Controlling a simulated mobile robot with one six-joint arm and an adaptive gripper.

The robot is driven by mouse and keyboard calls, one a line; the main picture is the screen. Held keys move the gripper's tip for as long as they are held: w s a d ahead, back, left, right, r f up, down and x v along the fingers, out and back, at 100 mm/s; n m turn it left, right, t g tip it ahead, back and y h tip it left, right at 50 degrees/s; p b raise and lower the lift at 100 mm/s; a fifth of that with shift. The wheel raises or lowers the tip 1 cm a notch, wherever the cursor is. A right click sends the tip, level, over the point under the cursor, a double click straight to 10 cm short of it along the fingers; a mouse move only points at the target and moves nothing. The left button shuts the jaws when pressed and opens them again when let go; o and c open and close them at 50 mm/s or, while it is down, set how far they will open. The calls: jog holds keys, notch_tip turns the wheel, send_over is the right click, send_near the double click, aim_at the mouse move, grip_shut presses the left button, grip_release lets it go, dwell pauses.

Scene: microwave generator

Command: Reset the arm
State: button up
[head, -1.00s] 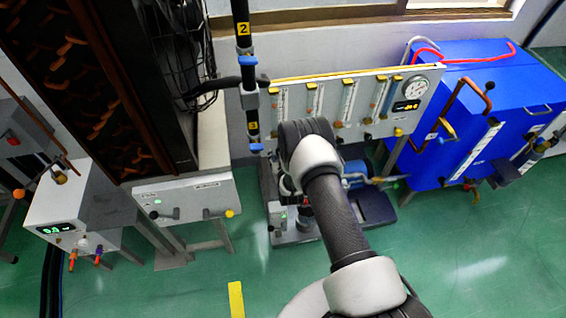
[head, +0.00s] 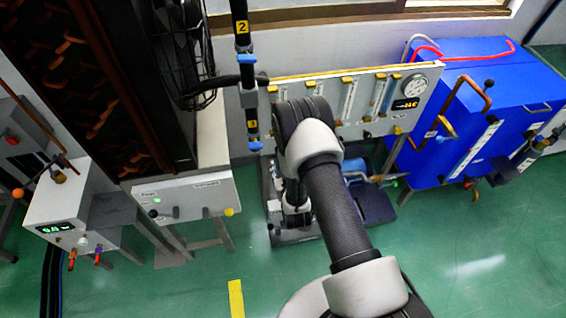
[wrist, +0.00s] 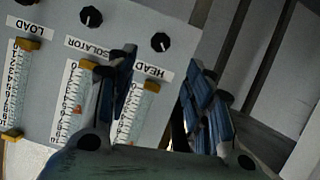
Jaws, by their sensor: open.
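My gripper shows in the wrist view (wrist: 165,95) with its dark blue-grey fingers apart and nothing between them. In the head view my arm reaches forward over the floor and bends down in front of the same panel (head: 372,85). The arm covers the panel's lower left part, and the gripper's fingers cannot be made out there.
A blue cabinet (head: 470,100) with a copper pipe stands at the right. A black pole (head: 246,70) with blue clamps rises left of the arm. A grey control box (head: 185,197) and a white box with a green display (head: 62,215) stand at the left.

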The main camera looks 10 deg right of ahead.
notch_tip(320, 180, up, 28)
jog(key=s+g+y, duration=0.1)
jog(key=s+g, duration=0.2)
jog(key=g, duration=0.1)
jog(key=s+r+g, duration=0.2)
jog(key=s+r, duration=0.7)
jog(key=s, duration=0.4)
jog(key=s+r+m+g, duration=0.1)
jog(key=s+r+g, duration=0.1)
jog(key=s, duration=1.7)
jog(key=shift+s+d+r+g, duration=0.25)
jog(key=shift+d+g, duration=0.15)
jog(key=shift+g, duration=0.1)
jog(key=shift+w, duration=0.1)
dwell(2.6)
